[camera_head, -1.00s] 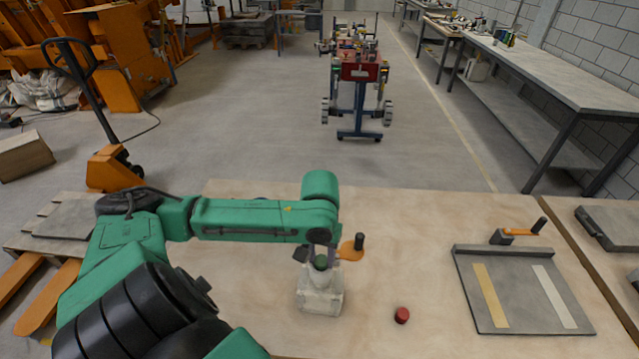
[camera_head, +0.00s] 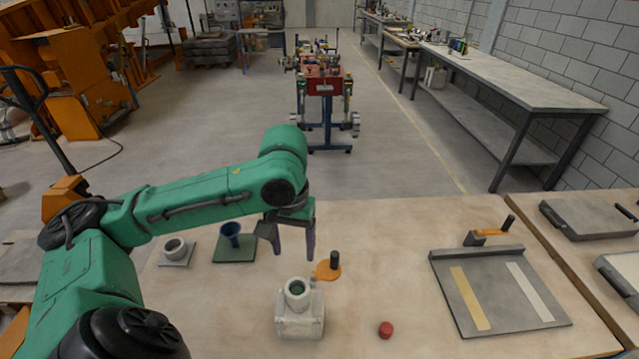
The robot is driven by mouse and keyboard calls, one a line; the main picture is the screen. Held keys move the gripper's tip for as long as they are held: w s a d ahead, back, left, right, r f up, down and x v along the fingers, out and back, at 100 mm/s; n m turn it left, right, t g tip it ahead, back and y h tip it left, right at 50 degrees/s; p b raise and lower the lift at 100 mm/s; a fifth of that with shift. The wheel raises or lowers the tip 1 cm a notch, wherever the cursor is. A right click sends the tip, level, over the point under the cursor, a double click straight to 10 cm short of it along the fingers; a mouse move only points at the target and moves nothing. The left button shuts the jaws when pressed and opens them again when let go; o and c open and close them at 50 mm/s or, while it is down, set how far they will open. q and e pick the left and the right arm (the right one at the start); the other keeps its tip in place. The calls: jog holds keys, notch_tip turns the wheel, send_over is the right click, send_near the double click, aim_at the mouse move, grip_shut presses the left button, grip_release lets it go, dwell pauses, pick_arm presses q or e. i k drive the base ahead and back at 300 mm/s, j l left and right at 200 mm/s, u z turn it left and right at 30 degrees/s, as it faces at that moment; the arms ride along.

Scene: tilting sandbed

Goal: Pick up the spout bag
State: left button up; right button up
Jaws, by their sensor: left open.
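The spout bag (camera_head: 300,322) is a pale, squarish, soft-looking bag with a round open spout on top. It stands upright on the wooden table at the lower middle, and the inside of the spout looks greenish. A small red cap (camera_head: 386,329) lies on the table to its right. My left gripper (camera_head: 291,250) is open and empty. It points down above and behind the spout in the picture, apart from the bag. My right gripper is not in view.
An orange piece with a black knob (camera_head: 328,270) is right behind the bag. A blue funnel (camera_head: 231,236) on a green mat and a pale ring on a grey plate (camera_head: 176,254) are at left. A grey tilting board (camera_head: 505,300) lies at right.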

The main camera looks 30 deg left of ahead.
aim_at(301, 318)
jog(key=k, duration=1.5)
